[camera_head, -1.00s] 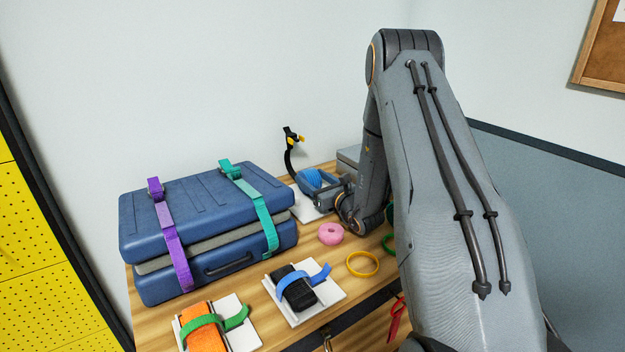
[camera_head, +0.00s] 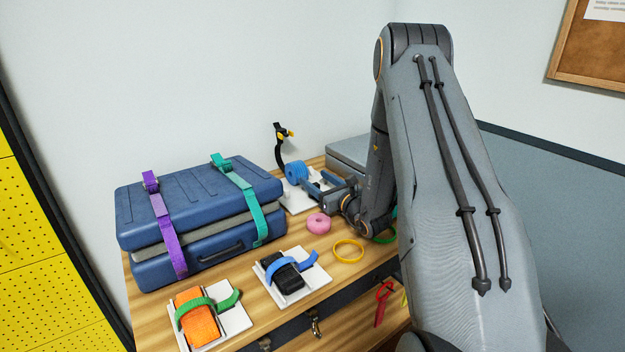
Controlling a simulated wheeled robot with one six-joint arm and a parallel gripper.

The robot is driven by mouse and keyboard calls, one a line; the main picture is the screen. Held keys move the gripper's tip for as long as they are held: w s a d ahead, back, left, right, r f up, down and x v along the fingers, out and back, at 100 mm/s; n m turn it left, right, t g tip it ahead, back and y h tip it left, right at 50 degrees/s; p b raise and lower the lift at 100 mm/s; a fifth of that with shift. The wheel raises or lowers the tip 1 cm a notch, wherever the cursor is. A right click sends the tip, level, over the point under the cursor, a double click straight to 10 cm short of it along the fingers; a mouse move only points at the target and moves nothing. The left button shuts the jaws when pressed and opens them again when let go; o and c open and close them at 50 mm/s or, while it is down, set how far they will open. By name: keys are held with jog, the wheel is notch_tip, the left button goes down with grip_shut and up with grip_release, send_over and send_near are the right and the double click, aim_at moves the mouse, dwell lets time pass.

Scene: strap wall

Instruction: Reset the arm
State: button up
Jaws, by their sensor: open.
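My gripper (camera_head: 314,185) is at the back of the wooden table, beside a blue coiled thing (camera_head: 296,173) on a white plate. The fingers look apart. I cannot tell whether they touch the blue thing. A black strap with a yellow part (camera_head: 281,146) stands up behind it. My arm comes in from the right and hides the right side of the table.
A blue case (camera_head: 205,218) with purple and teal straps stands at the left. Plates hold an orange block (camera_head: 197,318) with a green strap and a black block (camera_head: 285,275) with a blue strap. A pink ring (camera_head: 318,223) and a yellow ring (camera_head: 348,250) lie near my gripper.

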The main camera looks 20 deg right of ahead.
jog(key=shift+w+a, duration=0.1)
jog(key=shift+a, duration=0.3)
